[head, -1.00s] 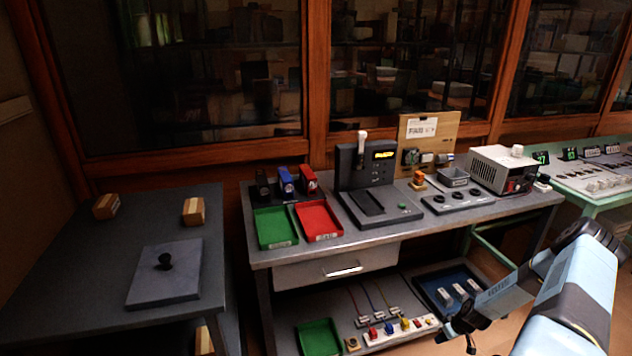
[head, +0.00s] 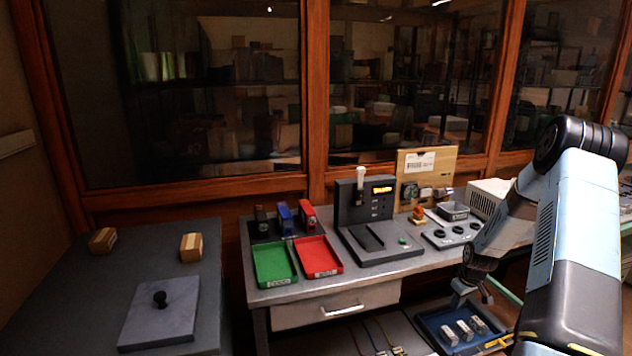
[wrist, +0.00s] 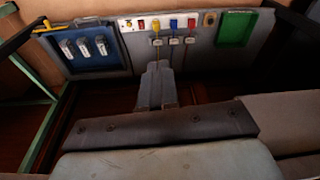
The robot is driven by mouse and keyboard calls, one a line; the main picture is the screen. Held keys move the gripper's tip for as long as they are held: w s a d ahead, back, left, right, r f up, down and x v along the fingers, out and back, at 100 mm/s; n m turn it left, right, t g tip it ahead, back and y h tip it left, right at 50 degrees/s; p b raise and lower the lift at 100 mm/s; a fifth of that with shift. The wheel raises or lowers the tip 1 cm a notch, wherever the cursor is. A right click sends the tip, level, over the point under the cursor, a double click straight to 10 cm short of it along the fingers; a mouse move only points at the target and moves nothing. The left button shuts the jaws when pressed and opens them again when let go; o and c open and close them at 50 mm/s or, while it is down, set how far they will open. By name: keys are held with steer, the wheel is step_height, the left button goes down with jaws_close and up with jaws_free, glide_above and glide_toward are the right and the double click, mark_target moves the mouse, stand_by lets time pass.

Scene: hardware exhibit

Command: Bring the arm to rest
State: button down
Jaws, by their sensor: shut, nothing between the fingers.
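My light-blue and black arm (head: 575,225) rises at the right of the head view, bent at a high elbow, its forearm hanging down to the left. My gripper (head: 472,298) hangs at the right front of the grey bench, in front of a blue tray as seen from the head. In the wrist view my gripper (wrist: 157,78) points toward the lower shelf. Its fingers are together with nothing held.
The grey bench (head: 355,275) bears a green tray (head: 274,264), a red tray (head: 318,257) and a dark device (head: 365,205). Below, the blue tray (wrist: 94,62) holds metal parts beside a connector strip (wrist: 185,24). A dark table (head: 70,290) stands left.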

steer(key=s+a+r+m+h, duration=0.1)
steer(key=s+a+r, duration=0.25)
steer(key=r, duration=0.75)
steer(key=s+a+r+t, duration=0.1)
steer(key=s+a+r, duration=0.3)
steer(key=r, duration=0.7)
steer(key=s+a+r+m+h, duration=0.15)
steer(key=a+r, duration=0.35)
steer(key=r, duration=0.7)
steer(key=s+a+r+t, duration=0.1)
steer(key=s+a+r, duration=0.2)
steer(key=s, duration=0.6)
steer(key=s+a+r+m+t+y, duration=0.1)
steer(key=s+a+r, duration=0.3)
steer(key=s, duration=0.5)
steer(key=s+a+r+m, duration=0.1)
steer(key=s+a+r, duration=0.3)
steer(key=s, duration=0.5)
steer(key=shift+s+r+t, duration=0.2)
steer(key=shift+r+t, duration=0.2)
steer(key=shift+r, duration=0.5)
